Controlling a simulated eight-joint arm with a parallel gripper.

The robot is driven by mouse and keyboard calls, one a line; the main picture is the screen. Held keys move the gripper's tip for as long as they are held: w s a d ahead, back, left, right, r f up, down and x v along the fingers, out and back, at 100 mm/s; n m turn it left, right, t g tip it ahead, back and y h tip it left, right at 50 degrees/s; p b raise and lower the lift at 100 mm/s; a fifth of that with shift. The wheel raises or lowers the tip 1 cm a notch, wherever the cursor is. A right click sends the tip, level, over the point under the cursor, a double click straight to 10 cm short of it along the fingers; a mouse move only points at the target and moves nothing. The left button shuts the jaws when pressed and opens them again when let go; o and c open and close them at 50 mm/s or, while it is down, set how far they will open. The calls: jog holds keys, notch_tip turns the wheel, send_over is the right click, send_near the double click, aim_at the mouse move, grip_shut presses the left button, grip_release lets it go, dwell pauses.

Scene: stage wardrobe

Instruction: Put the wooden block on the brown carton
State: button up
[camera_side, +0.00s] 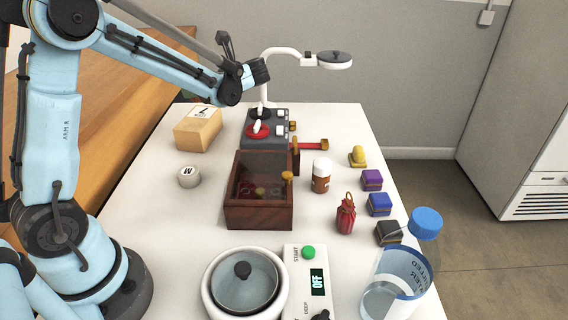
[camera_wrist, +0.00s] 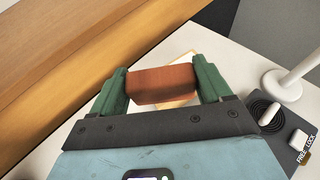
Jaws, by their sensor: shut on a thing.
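The wooden block (camera_wrist: 162,82) is reddish brown and is held between the two green fingers of my gripper (camera_wrist: 163,86) in the wrist view. My gripper is shut on it. The brown carton (camera_side: 197,132) is a tan box with a pale, dark-marked label on top, standing at the back left of the white table in the side view. In the wrist view a strip of the carton (camera_wrist: 182,102) shows behind the block, partly hidden by it. In the side view my arm mostly hides the gripper and block, so the gap above the carton cannot be told.
A white lamp (camera_side: 335,60) on a dark base stands right of the carton. A pot (camera_side: 244,287), bottle (camera_side: 402,275) and several small items occupy the front and right.

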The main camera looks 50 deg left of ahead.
jog(key=w+d+r+m+t, duration=0.1)
jog(key=w+d, duration=0.1)
send_over(198, 118)
notch_tip(198, 118, down, 6)
jog(key=shift+w+f, duration=0.1)
jog(key=shift+f, duration=2.15)
jog(key=shift+f, duration=0.15)
jog(key=o, duration=1)
jog(key=shift+c, duration=0.2)
